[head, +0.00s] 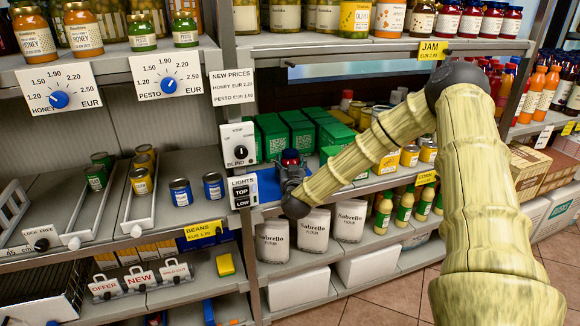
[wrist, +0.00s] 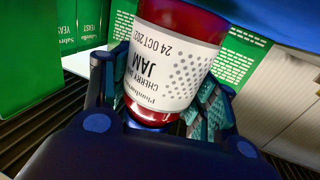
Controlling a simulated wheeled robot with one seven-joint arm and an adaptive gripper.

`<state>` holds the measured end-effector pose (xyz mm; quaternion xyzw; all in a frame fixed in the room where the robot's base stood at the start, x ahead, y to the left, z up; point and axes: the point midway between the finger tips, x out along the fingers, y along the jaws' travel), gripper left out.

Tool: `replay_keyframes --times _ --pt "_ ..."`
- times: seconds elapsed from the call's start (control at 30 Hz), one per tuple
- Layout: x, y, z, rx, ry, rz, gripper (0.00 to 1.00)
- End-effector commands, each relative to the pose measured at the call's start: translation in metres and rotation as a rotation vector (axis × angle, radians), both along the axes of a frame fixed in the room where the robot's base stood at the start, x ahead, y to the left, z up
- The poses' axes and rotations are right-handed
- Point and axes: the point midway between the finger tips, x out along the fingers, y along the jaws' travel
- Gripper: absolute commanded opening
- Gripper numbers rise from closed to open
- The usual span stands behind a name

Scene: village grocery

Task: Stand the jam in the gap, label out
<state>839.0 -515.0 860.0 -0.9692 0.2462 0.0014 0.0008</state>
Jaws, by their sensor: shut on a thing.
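The cherry jam jar (wrist: 175,70) has red contents and a white label, seen close in the wrist view. Its label faces the wrist camera, and the print appears upside down there. My gripper (wrist: 160,100) is shut on the jar, with a finger on each side. In the head view my gripper (head: 291,172) is at the middle shelf, in front of green boxes, with the jar's dark top (head: 290,156) showing. Other jam jars (head: 447,20) stand in a row on the top shelf above the yellow jam tag (head: 433,50). I cannot make out a clear gap in that row.
Green yeast boxes (head: 274,138) stand close behind and beside my gripper. A blue surface (head: 268,187) lies by it. The blind switch (head: 240,146) and lights panel (head: 243,190) are just left. White flour bags (head: 313,232) stand on the shelf below.

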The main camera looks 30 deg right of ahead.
Motion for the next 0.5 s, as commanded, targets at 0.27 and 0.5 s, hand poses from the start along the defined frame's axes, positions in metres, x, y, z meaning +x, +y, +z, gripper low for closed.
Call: replay_keyframes --times 0.27,0.5 --pt "0.0009 0.0006 -0.0059 -0.002 -0.004 0.001 0.1" --pt "0.0007 0.0007 -0.0069 -0.002 -0.004 0.001 0.1"
